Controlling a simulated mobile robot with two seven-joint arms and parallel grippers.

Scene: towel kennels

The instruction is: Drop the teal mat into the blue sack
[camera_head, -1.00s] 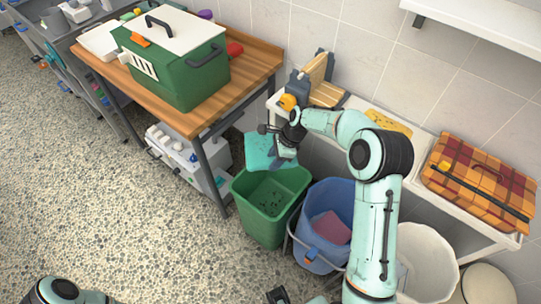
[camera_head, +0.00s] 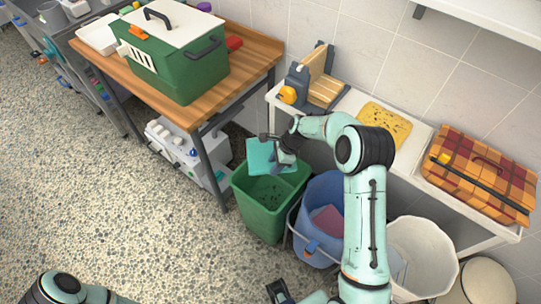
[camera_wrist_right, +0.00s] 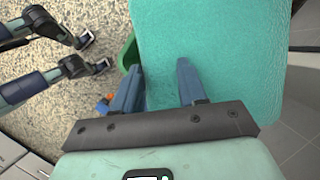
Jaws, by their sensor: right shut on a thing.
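The teal mat (camera_head: 261,156) hangs from my right gripper (camera_head: 284,155), above the back of the green bin. In the right wrist view the mat (camera_wrist_right: 215,45) fills the upper right, and the fingers of my right gripper (camera_wrist_right: 160,88) are at its edge. The blue sack (camera_head: 303,225) stands open just right of the green bin, with a dark red cloth (camera_head: 327,219) inside. My right forearm passes over its right side and hides part of it. A dark part at the bottom edge seems to be my left gripper (camera_head: 279,292); its fingers cannot be made out.
The green bin (camera_head: 243,206) stands open under the mat. A white bin (camera_head: 424,250) stands right of the sack. A wooden table (camera_head: 222,95) carries a green box (camera_head: 185,70). A white bench (camera_head: 404,160) holds a yellow sponge cloth (camera_head: 384,124) and a plaid case (camera_head: 480,170).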

